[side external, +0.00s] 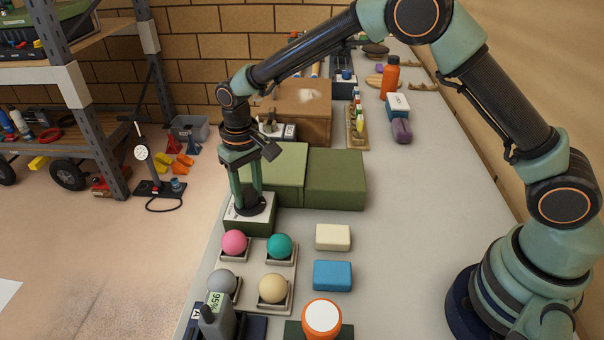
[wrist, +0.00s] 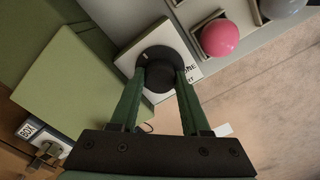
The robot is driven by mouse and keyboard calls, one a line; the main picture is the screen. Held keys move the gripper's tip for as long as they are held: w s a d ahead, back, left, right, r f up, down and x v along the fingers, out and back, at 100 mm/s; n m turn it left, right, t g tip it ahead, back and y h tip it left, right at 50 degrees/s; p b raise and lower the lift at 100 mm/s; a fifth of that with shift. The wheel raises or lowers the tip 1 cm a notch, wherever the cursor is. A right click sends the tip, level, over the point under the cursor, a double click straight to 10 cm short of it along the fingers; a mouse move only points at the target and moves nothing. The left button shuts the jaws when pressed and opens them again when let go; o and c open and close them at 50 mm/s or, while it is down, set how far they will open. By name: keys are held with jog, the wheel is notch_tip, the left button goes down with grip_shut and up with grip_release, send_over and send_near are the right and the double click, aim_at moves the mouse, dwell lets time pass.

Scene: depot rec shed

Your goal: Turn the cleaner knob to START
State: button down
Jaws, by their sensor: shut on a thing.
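The cleaner knob is a round black dial on a white plate. In the side external view the knob (side external: 249,204) sits on top of a small green box with a white top (side external: 263,213), at the left edge of the bench. My gripper (side external: 249,190) points down and its fingers are shut on the knob. In the wrist view the knob (wrist: 160,60) lies between the two green fingertips of my gripper (wrist: 160,76). Part of the lettering on the white plate (wrist: 190,49) shows, but the fingers and knob hide much of it. I cannot read which mark the knob points to.
Green blocks (side external: 335,180) stand right beside the knob box. Pink (side external: 234,242), teal (side external: 279,246), grey and cream balls rest in trays in front of it. A white block (side external: 332,237) and a blue block (side external: 332,275) lie nearby. The bench's right side is fairly clear.

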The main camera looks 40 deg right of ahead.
jog(key=n, duration=0.4)
jog(key=shift+r+n, duration=0.1)
jog(key=shift+n, duration=0.2)
jog(key=n, duration=0.3)
jog(key=shift+n, duration=0.4)
jog(key=n, duration=1.3)
jog(key=shift+n, duration=0.3)
jog(key=n, duration=0.9)
jog(key=shift+n, duration=2)
